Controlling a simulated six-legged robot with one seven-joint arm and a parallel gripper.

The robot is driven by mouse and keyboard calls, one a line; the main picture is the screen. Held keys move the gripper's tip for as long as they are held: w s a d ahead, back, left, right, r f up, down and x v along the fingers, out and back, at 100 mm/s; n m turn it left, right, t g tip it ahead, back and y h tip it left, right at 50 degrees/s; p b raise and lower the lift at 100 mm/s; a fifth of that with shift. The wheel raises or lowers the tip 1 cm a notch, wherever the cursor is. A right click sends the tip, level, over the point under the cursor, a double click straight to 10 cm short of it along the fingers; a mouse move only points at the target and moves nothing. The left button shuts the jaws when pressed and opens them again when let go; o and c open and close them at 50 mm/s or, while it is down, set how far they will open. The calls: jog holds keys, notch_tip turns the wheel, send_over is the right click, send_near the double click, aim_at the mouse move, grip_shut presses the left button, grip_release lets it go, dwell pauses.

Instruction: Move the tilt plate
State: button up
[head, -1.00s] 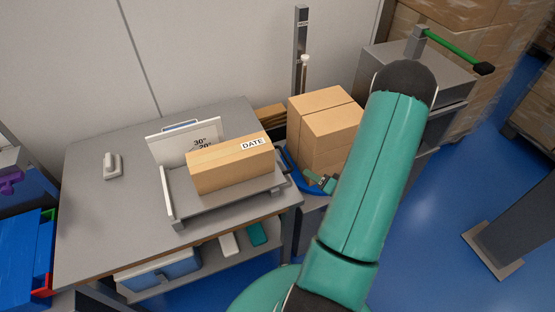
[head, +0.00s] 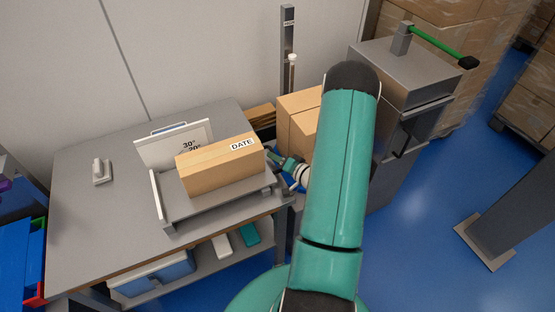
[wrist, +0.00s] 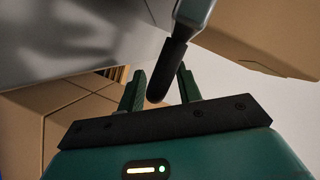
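The tilt plate (head: 188,207) is a grey tray on the workbench, with a raised lip at its left side. A cardboard box (head: 218,166) labelled DATE rests on it. A white board (head: 160,150) marked 30° and 20° stands behind the plate. My gripper (head: 273,157) is at the plate's right edge. In the wrist view my gripper (wrist: 160,76) is open, with a dark handle grip (wrist: 172,58) on a grey arm reaching between its fingers. The fingers do not look closed on the grip. The plate's grey underside seems to fill the upper left there.
The grey workbench (head: 90,235) carries a small pale device (head: 102,172) at left. Stacked cartons (head: 300,107) stand close behind my arm. A grey cabinet with a green-handled lever (head: 437,43) stands at right.

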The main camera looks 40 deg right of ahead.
jog(key=shift+c, duration=0.4)
grip_shut()
jog(key=shift+r, duration=0.1)
jog(key=shift+w+r, duration=0.1)
jog(key=shift+r, duration=0.2)
notch_tip(320, 180, up, 14)
jog(key=a+n+g+h, duration=0.1)
jog(key=a+n, duration=0.1)
jog(key=n, duration=0.1)
jog(key=shift+w+a+f, duration=0.2)
jog(key=shift+w+a, duration=0.2)
